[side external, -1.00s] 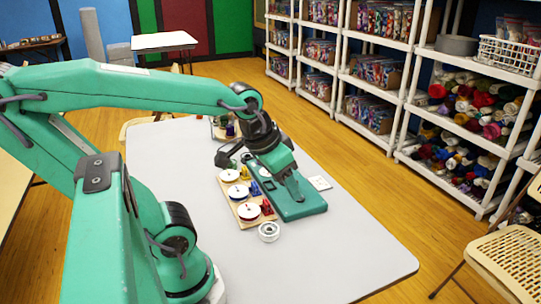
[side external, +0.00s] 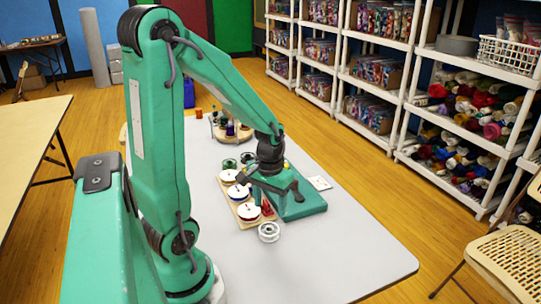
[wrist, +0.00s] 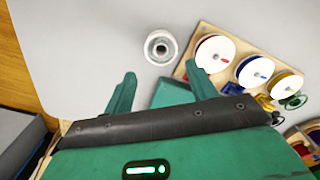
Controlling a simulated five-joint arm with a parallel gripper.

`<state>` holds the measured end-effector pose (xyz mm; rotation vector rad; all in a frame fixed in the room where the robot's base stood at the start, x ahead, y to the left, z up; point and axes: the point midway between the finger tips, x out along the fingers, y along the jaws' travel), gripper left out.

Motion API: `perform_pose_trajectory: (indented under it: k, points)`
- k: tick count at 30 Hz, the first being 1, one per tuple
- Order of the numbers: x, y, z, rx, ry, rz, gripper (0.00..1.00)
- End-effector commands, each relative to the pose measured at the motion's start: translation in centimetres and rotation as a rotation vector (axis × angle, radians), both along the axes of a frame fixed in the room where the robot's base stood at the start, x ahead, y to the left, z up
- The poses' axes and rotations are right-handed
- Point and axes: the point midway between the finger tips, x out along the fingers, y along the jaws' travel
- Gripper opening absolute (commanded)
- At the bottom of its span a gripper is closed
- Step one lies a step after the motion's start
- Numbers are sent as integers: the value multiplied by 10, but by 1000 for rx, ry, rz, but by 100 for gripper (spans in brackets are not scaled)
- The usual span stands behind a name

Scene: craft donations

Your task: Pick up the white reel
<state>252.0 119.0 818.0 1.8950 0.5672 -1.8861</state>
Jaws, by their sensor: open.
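The white reel (side external: 269,232) rests on the grey table in front of the wooden rack's near end, apart from it. In the wrist view the white reel (wrist: 160,47) shows its ring-shaped top and lies just beyond the fingertips, between their lines. My gripper (side external: 270,188) points down over the rack and teal block, behind the reel in the side view. In the wrist view my gripper (wrist: 161,70) has its two fingers spread apart with nothing held. Nothing hides the reel.
The wooden rack (side external: 245,222) holds reels with white discs and small coloured pieces. Green reels (side external: 229,164) and a round tray (side external: 232,137) stand behind. The table's near right (side external: 350,255) is clear.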

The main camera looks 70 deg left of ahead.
Motion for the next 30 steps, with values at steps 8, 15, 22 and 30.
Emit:
perform_pose_trajectory:
  k: [8, 15, 22, 30]
  points:
    - [-1, 2, -4, -2, 6, 7, 57]
    - [-1, 1, -19, -4, 7, 6, 57]
    - [-1, 1, -28, -2, 6, 6, 57]
    - [0, 2, -31, -2, 5, 6, 57]
